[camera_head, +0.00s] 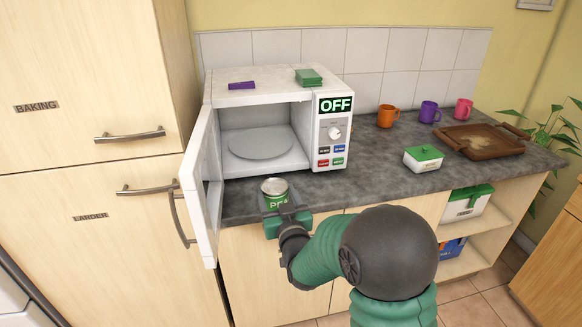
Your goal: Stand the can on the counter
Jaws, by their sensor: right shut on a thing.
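The can (275,193) is green with a pale metal lid and a partly hidden label that starts "PE". It is upright, in front of the open microwave at the counter's front edge. My right gripper (286,212) is shut around the can from the near side, and its arm covers part of the cabinet front below. I cannot tell whether the can's base touches the counter (350,188), as the gripper hides it. My left gripper is not in view.
The white microwave (328,143) stands open and empty but for its plate; its door (204,190) juts forward left of the can. A white box with a green lid (423,158), a brown tray (482,140) and three mugs (388,116) stand right. Counter between is clear.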

